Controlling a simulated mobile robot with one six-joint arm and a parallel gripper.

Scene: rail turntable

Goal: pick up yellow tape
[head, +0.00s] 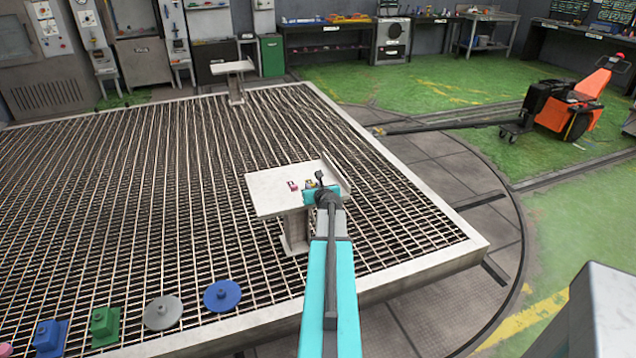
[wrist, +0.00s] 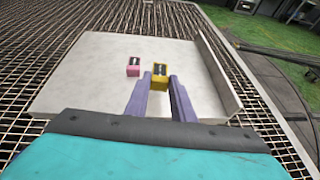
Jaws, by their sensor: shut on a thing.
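The yellow tape (wrist: 160,70) is a small yellow block with a dark top, between the tips of my gripper (wrist: 161,79) in the wrist view. My purple fingers are shut on it, one at each side. Whether it still touches the surface below is hard to tell. In the head view the tape (head: 309,184) is a tiny spot just beyond my teal wrist, partly hidden by it. A pale table (wrist: 90,75) with a raised wall on its right side lies under the gripper; it also shows in the head view (head: 270,200).
A pink block (wrist: 133,68) with a dark top stands on the table just left of the tape. The table (head: 265,182) stands on a metal grating (head: 150,200). Several coloured flanged pieces, such as a blue one (head: 222,295), lie at the grating's near edge.

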